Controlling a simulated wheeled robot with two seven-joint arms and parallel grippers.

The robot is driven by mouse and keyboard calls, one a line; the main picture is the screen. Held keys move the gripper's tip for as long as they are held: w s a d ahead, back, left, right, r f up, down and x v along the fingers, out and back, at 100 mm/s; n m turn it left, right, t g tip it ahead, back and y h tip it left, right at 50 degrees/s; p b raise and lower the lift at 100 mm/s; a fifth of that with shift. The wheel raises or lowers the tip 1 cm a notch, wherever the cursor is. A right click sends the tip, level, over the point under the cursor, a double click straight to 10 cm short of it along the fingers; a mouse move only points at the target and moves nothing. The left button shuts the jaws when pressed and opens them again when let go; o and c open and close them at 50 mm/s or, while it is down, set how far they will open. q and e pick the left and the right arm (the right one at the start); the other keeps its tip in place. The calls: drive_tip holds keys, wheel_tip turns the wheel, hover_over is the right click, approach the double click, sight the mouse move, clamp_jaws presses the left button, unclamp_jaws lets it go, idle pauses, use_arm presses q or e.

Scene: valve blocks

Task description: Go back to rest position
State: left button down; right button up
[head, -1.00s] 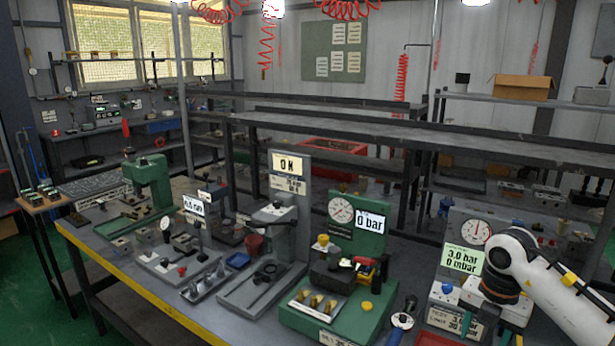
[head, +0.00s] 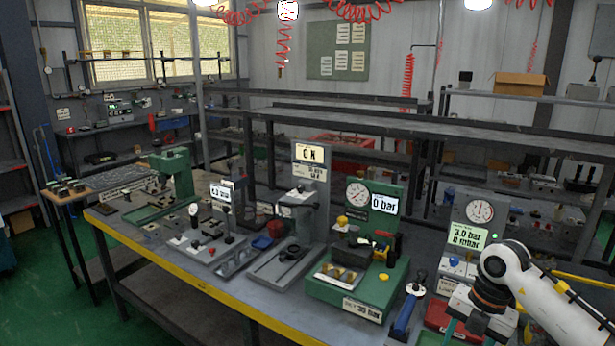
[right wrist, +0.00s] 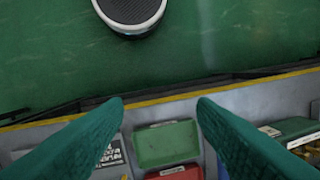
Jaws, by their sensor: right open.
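My right arm (head: 545,295) reaches in from the lower right of the head view, over the right end of the workbench (head: 262,318). In the right wrist view my right gripper (right wrist: 160,106) has its two green fingers spread wide, with nothing between them. A green tray (right wrist: 166,144) on the bench shows beyond and below the fingertips; the fingers look apart from it. My left gripper is in neither view.
The bench holds a green press (head: 176,172), a grey "ON" station (head: 312,195), a green "0 bar" station (head: 350,285) and a "3.0 bar" panel (head: 476,212). A blue-handled tool (head: 405,315) lies near the front edge. Green floor (head: 60,280) is open at left.

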drive_tip(key=w+a+f+m+t+y, duration=0.2)
drive_tip(key=a+f+m+t+y, duration=0.1)
drive_tip(key=a+f+y, duration=1.1)
drive_tip(key=s+d+f+m+t+h, duration=0.1)
drive_tip(key=d+f+m+t+h, duration=0.15)
drive_tip(key=f+m+t, duration=0.35)
drive_tip(key=d+f+m+t+h, duration=0.1)
drive_tip(key=f+m+t+h, duration=0.3)
drive_tip(key=f, duration=0.5)
drive_tip(key=s+d+f+m+g+h, duration=0.2)
drive_tip(key=s+d+f+m+h, duration=0.15)
drive_tip(key=s+f, duration=0.5)
drive_tip(key=s+d+f+m+g+h, duration=0.2)
drive_tip(key=s+f+m+h, duration=0.25)
drive_tip(key=s+f, duration=0.45)
drive_tip(key=s+f+m+g, duration=0.2)
drive_tip(key=s+f+g, duration=0.2)
drive_tip(key=s, duration=1)
drive_tip(key=s+a+f+m+g+h, duration=0.1)
drive_tip(key=s+f, duration=0.6)
drive_tip(key=s, duration=0.7)
drive_tip(key=m+g, duration=0.1)
drive_tip(key=g, duration=0.1)
drive_tip(key=shift+s+a+g, duration=0.25)
drive_tip(key=shift+g, duration=0.15)
